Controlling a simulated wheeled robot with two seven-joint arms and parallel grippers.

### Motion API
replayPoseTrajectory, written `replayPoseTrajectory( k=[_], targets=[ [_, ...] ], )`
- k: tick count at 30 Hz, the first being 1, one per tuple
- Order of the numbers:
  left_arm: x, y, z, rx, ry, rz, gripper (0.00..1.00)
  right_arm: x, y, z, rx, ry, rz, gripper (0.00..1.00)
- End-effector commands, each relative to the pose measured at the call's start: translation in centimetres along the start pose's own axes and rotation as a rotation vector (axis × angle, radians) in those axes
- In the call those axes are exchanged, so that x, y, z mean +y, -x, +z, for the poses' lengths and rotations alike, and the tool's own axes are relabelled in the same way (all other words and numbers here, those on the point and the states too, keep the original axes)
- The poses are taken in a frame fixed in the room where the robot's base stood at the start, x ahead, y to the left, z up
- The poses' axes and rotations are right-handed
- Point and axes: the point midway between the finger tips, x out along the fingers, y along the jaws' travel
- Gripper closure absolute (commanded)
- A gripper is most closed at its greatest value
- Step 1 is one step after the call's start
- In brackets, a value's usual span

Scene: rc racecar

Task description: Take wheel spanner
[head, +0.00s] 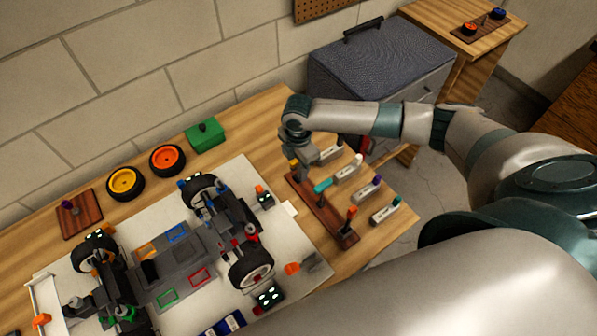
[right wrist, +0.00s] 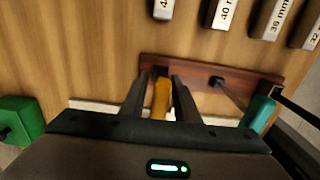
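A dark red wooden rack (head: 322,212) holds several upright tools near the table's right end, and it also shows in the right wrist view (right wrist: 205,74). One tool has a yellow-orange handle (right wrist: 161,98), one a teal handle (right wrist: 258,112), and one a red-orange handle (head: 351,213). I cannot tell by name which is the wheel spanner. My right gripper (head: 298,163) is over the rack's far end. In the right wrist view its fingers (right wrist: 161,88) stand on either side of the yellow-orange handle, with narrow gaps seeming to show. My left gripper is out of view.
A racecar chassis (head: 180,260) sits on a white mat to the left. A green box (head: 206,134), orange wheel (head: 167,160) and yellow wheel (head: 125,183) are at the back edge. A grey cabinet (head: 375,70) stands behind.

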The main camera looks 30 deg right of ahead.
Motion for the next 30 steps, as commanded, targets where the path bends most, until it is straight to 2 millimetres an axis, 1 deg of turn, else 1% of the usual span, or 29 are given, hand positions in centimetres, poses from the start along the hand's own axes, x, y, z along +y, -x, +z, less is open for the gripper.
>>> replayPoseTrajectory(
  k=[1,3,13,17,22,26,30],
  targets=[
    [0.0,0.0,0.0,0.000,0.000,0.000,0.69,0.0,0.0,0.0,0.000,0.000,0.000,0.86],
    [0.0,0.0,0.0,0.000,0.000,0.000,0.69,0.0,0.0,0.0,0.000,0.000,0.000,1.00],
    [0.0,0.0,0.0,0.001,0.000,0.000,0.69,0.0,0.1,0.0,0.000,0.000,0.001,1.00],
    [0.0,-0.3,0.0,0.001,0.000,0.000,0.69,0.1,0.5,0.0,0.001,0.000,0.002,1.00],
    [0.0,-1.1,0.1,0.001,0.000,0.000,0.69,0.1,1.8,0.0,0.000,-0.001,0.003,1.00],
    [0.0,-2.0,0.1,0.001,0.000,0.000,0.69,0.2,3.9,0.0,0.001,0.001,0.005,1.00],
    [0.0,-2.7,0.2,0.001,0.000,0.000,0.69,-1.7,5.2,1.9,-0.002,-0.002,0.001,1.00]
  ],
)
